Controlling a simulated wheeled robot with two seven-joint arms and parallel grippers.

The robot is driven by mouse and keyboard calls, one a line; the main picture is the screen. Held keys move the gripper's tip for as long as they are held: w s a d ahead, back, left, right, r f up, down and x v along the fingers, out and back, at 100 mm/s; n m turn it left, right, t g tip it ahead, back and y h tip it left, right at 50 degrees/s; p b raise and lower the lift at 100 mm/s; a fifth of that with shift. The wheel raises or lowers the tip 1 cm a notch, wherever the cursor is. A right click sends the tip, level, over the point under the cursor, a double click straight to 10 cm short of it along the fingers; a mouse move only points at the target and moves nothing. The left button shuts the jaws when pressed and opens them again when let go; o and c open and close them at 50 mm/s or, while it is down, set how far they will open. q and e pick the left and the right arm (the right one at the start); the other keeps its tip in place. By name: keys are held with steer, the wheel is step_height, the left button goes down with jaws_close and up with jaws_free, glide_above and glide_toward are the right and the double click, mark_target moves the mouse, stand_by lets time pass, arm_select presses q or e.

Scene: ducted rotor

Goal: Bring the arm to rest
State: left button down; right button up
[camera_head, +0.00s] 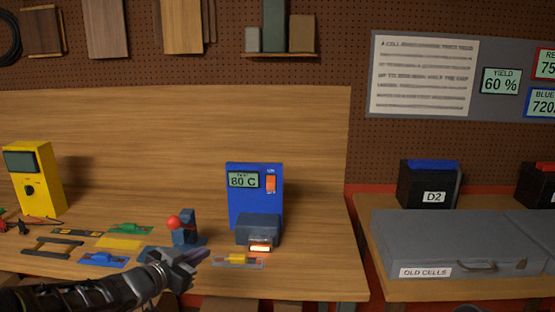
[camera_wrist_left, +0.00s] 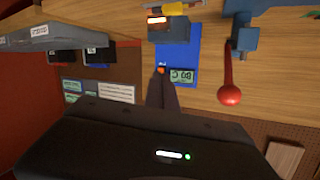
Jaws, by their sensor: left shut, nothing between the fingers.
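My left arm comes in from the lower left in the head view. My left gripper (camera_head: 200,255) is shut and empty above the front part of the wooden bench. In the left wrist view its dark fingers (camera_wrist_left: 161,82) lie together, in front of the blue heater unit. That blue unit (camera_head: 240,210) reads 80 C in the head view and has a grey block with a glowing opening at its foot. It also shows in the left wrist view (camera_wrist_left: 180,55). My right gripper is in neither view.
A blue stand with a red ball (camera_head: 174,221) is close behind my left gripper. A yellow-topped piece (camera_head: 238,260) lies just right of it. Coloured plates (camera_head: 119,242) and a yellow meter (camera_head: 33,180) are left. A grey OLD CELLS case (camera_head: 455,243) is on the right table.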

arm_select(q)
steer(key=s+d+f+n+g+y, duration=0.15)
steer(key=s+f, duration=0.25)
steer(key=f, duration=0.5)
steer(key=s+d+f+n+g, duration=0.2)
steer(key=s+f+n, duration=0.15)
steer(key=f, duration=0.55)
steer(key=s+d+f+n+g+y, duration=0.1)
steer(key=s+f+n+g, duration=0.1)
steer(key=s+f, duration=0.45)
steer(key=s+d+f+n+g, duration=0.1)
steer(key=s+d+f+g, duration=0.2)
steer(key=s+f, duration=0.6)
steer(key=s+d+f+n+g, duration=0.1)
steer(key=s+d+f+g, duration=0.3)
steer(key=s+f, duration=0.5)
steer(key=s, duration=0.7)
steer(key=shift+s+f, duration=0.2)
steer(key=shift+f, duration=0.1)
